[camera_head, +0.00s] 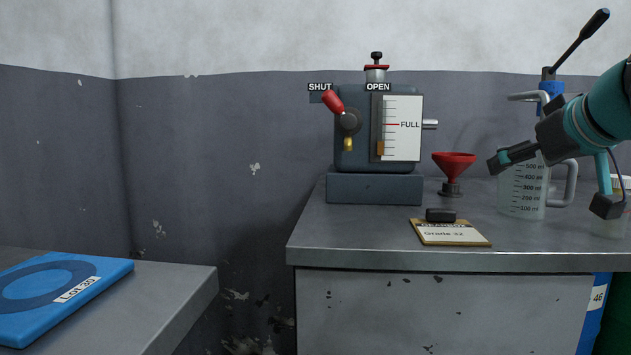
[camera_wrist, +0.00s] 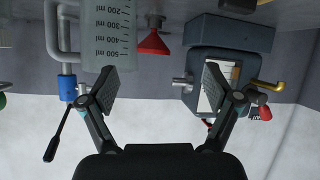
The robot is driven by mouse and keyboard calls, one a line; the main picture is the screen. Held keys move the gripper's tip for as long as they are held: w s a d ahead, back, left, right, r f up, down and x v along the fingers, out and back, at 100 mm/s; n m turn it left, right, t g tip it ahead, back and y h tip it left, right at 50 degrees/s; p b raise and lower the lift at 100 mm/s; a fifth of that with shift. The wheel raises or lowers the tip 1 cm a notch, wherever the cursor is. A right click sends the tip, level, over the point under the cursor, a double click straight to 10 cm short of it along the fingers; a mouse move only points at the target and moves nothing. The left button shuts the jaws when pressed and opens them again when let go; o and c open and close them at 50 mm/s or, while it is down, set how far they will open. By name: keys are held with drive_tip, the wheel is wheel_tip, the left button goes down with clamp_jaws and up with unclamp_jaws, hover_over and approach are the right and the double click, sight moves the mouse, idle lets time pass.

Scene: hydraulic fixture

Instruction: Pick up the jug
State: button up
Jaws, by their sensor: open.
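The jug (camera_head: 522,190) is a clear measuring jug with a millilitre scale. It stands upright on the grey bench at the right, partly behind my gripper. My gripper (camera_head: 556,182) is open and empty, with one finger in front of the jug's upper part and the other further right. In the wrist view, which is upside down, the jug (camera_wrist: 111,35) shows at the upper left, near the left finger. It is not between the fingertips of my gripper (camera_wrist: 160,82). I cannot tell whether that finger touches it.
A red funnel (camera_head: 453,163) and a clipboard card (camera_head: 450,232) are left of the jug. A blue-grey gauge unit (camera_head: 350,150) stands further left. A pump lever (camera_head: 580,45) rises behind the jug. A translucent container (camera_head: 608,228) is at the right edge. A blue item (camera_head: 110,268) lies on the left table.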

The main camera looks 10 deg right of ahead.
sight(538, 185)
drive_tip(key=s+d+f+m+h+b, duration=0.1)
drive_tip(key=s+d+f+m, duration=0.15)
drive_tip(key=d, duration=0.45)
drive_tip(key=shift+t, duration=0.3)
drive_tip(key=x, duration=0.6)
drive_tip(key=shift+w+d+r, duration=0.2)
drive_tip(key=shift+w, duration=0.25)
drive_tip(key=shift+r+x, duration=0.2)
drive_tip(key=shift+x, duration=1.35)
drive_tip(key=shift+r+x, duration=0.2)
drive_tip(key=shift+x, duration=1.3)
drive_tip(key=shift+w, duration=0.2)
drive_tip(key=c, duration=0.8)
